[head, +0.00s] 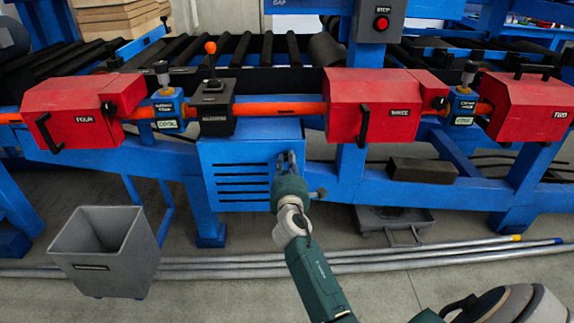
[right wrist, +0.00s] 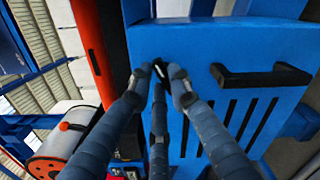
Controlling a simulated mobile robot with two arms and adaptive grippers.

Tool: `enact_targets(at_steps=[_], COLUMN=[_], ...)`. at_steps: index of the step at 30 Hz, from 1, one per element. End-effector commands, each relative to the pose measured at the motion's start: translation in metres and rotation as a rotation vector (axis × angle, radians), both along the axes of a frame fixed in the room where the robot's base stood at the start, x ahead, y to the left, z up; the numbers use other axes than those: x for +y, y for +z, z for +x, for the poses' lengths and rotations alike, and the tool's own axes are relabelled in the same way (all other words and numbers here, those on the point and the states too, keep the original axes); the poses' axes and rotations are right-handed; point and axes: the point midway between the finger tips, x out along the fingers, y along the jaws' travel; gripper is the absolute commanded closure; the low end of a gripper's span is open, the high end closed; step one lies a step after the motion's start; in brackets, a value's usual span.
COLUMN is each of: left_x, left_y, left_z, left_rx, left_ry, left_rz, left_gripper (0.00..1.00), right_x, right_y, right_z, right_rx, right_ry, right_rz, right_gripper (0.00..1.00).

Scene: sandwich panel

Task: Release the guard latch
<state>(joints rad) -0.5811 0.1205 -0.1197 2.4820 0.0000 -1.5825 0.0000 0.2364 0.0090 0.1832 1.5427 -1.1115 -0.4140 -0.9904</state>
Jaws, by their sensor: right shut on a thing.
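The blue guard panel (head: 225,158) with dark slots is on the front of the blue machine frame, under the orange bar. My right gripper (head: 287,160) is at the panel's upper right part. In the right wrist view its fingers (right wrist: 158,76) come together on a small dark latch (right wrist: 160,68) at the panel's edge. The fingers hide most of the latch, so its position cannot be told. A black bar handle (right wrist: 262,76) is on the blue panel (right wrist: 195,45), apart from the fingers. My left gripper is not in view.
Red boxes marked FOUR (head: 75,108), THREE (head: 372,105) and TWO (head: 535,105) line the bar. A black lever unit (head: 215,112) stands above the panel. A grey bin (head: 105,250) and long pipes (head: 400,256) are on the floor. A red button (head: 381,23) is above.

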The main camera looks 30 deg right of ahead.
Motion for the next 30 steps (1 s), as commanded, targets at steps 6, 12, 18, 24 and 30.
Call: enact_targets(at_steps=[6, 12, 18, 24, 30], left_x=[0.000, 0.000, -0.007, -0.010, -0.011], left_y=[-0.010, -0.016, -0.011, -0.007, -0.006], left_z=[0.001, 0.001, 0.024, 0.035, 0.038], left_rx=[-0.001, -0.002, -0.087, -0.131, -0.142], left_ry=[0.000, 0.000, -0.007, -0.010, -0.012], left_rz=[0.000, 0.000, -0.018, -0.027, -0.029], left_gripper=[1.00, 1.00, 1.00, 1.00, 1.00], right_x=[-0.001, -0.002, -0.003, -0.003, -0.003], right_y=[-0.003, -0.003, -0.002, -0.002, -0.002], right_z=[-0.001, -0.001, -0.001, -0.002, -0.002], right_rx=[-0.098, -0.171, -0.218, -0.242, -0.248], right_ry=[-0.001, 0.000, -0.001, -0.002, -0.003], right_rz=[0.161, 0.281, 0.358, 0.395, 0.407], right_gripper=[1.00, 1.00, 1.00, 1.00, 1.00])
